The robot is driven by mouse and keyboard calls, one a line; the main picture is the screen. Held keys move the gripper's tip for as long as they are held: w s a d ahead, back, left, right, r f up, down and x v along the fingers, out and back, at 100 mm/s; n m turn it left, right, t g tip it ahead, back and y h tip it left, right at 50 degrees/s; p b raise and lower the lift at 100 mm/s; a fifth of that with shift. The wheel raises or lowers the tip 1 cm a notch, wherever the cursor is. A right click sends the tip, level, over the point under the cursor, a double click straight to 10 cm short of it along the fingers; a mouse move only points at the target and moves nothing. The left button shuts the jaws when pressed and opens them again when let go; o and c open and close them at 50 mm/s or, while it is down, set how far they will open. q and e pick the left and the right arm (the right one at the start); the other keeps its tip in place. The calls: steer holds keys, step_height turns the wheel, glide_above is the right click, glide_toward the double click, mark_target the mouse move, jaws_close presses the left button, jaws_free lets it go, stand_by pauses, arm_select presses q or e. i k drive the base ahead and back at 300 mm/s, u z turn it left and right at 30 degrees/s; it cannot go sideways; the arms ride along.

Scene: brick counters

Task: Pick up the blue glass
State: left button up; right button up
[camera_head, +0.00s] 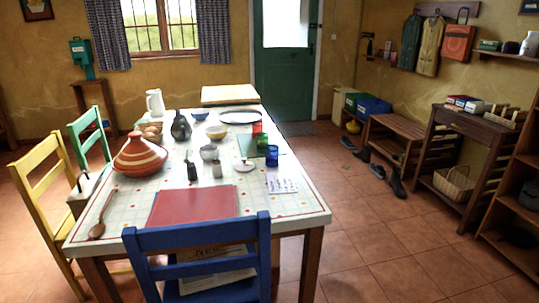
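The blue glass (272,156) stands upright on the right side of the long dining table (120,225), near its edge. A green glass (262,141) and a red glass (257,128) stand just behind it. A white sheet with small dark marks (282,185) lies in front of it. Neither of my grippers shows in the head view.
A blue chair (203,240) stands at the near end of the table; a yellow chair (40,175) and a green chair (88,130) line its left side. A striped tagine (139,156), bowls and shakers crowd the tabletop's left and middle. The tiled floor to the right is open.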

mark_target(272, 156)
steer(key=z, duration=1.75)
steer(key=i, duration=0.95)
steer(key=u, duration=3.05)
